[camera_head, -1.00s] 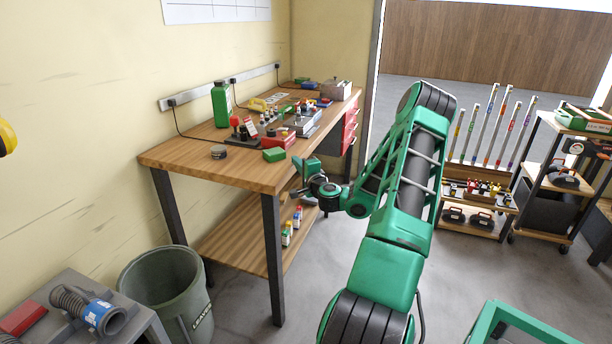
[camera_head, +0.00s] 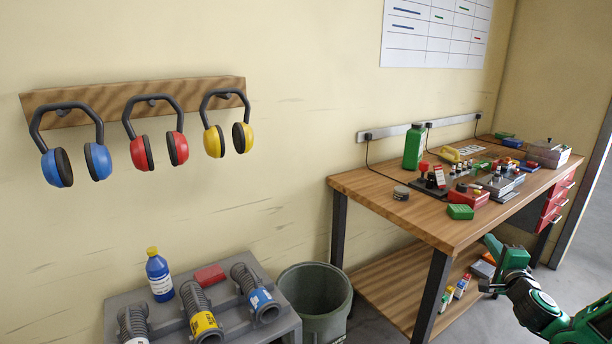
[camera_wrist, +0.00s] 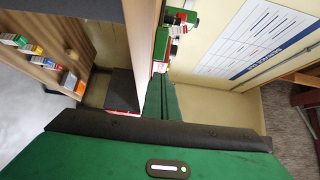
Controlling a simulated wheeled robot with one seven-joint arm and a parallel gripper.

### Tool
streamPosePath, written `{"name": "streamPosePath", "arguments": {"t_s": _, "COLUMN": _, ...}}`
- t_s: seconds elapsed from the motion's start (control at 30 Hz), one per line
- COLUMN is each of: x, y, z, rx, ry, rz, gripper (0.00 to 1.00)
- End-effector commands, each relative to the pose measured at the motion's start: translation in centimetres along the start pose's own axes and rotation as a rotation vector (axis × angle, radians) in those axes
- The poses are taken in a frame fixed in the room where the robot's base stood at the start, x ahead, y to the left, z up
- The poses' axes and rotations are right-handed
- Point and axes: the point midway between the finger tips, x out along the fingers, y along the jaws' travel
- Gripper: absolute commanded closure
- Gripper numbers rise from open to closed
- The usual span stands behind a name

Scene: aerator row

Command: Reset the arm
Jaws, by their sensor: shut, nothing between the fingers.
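My gripper (camera_head: 500,254) is green and sits at the right of the head view, in front of the workbench (camera_head: 385,190) and below the level of its top. Most of my arm is cut off by the right edge. In the wrist view the two green fingers (camera_wrist: 161,98) lie together, shut, with nothing between them. They appear close beside the bench's edge, but I cannot tell the exact gap.
Three ear defenders, blue (camera_head: 98,161), red (camera_head: 178,148) and yellow (camera_head: 243,138), hang on the wall. A grey bin (camera_head: 318,300) stands left of the bench. A green bottle (camera_head: 414,147) stands on the bench.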

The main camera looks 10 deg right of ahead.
Motion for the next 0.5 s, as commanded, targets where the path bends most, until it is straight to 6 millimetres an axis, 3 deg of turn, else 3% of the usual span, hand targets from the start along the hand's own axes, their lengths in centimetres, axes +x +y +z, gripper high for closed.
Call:
{"name": "streamPosePath", "arguments": {"t_s": 0.13, "x": 0.8, "y": -1.3, "z": 5.9, "rx": -0.11, "ry": -0.153, "rz": 0.003, "gripper": 1.0}}
{"name": "streamPosePath", "arguments": {"t_s": 0.27, "x": 0.5, "y": -2.0, "z": 14.0, "rx": -0.268, "ry": -0.37, "rz": 0.018, "gripper": 1.0}}
{"name": "streamPosePath", "arguments": {"t_s": 0.4, "x": -1.3, "y": -1.9, "z": 21.8, "rx": -0.442, "ry": -0.595, "rz": 0.047, "gripper": 1.0}}
{"name": "streamPosePath", "arguments": {"t_s": 0.5, "x": -3.3, "y": -1.5, "z": 26.2, "rx": -0.564, "ry": -0.741, "rz": 0.076, "gripper": 1.0}}
